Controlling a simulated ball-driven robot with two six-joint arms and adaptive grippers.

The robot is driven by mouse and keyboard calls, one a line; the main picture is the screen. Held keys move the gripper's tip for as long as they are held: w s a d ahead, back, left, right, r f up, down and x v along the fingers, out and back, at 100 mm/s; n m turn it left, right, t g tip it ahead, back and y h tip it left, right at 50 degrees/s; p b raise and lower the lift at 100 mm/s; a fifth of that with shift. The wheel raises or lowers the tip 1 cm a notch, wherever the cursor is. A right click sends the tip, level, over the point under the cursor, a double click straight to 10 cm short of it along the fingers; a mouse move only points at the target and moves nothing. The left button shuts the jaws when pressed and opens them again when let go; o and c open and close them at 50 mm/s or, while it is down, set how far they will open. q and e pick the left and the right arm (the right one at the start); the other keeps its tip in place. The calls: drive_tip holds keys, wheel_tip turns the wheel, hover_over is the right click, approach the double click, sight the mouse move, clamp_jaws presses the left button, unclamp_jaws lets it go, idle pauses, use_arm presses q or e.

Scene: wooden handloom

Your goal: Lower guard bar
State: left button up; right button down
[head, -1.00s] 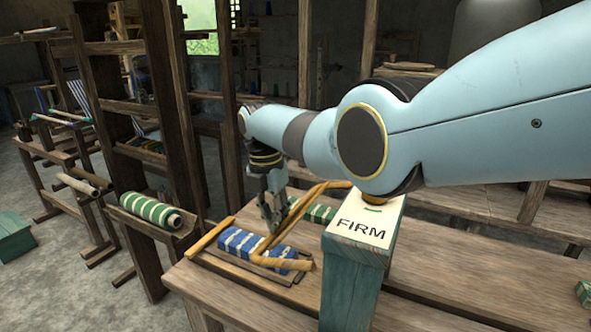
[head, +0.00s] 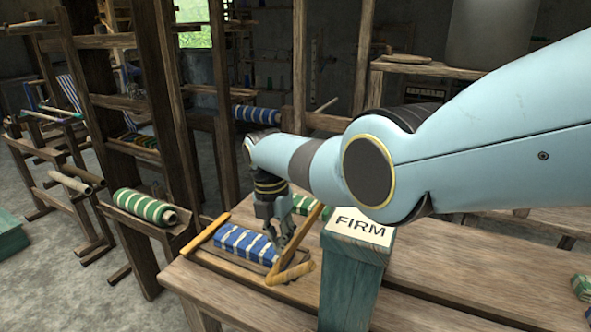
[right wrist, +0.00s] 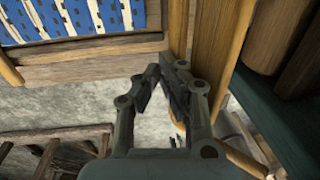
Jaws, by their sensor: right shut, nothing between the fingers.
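The guard bar (head: 306,228) is a light yellow-brown wooden piece, tilted up at the right end of a blue-and-white striped cloth roll (head: 245,243) on the wooden bench. My right gripper (head: 283,243) is shut and empty, pointing down between the roll and the bar. I cannot tell whether it touches the bar. In the right wrist view, the shut fingers (right wrist: 168,75) are just left of a pale wooden piece (right wrist: 218,55), and the striped roll (right wrist: 75,20) is at the top left. My left gripper is not in view.
A teal post (head: 352,270) with a card reading FIRM stands right of the bar, under my right arm. A green striped roll (head: 147,207) lies left, by dark upright frame posts (head: 165,100).

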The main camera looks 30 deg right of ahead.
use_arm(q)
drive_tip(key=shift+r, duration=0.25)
use_arm(e)
drive_tip(key=shift+s+d+f, duration=0.25)
drive_tip(key=shift+s+f, duration=0.1)
drive_tip(key=shift+f, duration=0.15)
drive_tip(key=shift+s+d+f, duration=0.2)
drive_tip(key=shift+s+f, duration=0.1)
drive_tip(key=shift+f, duration=0.3)
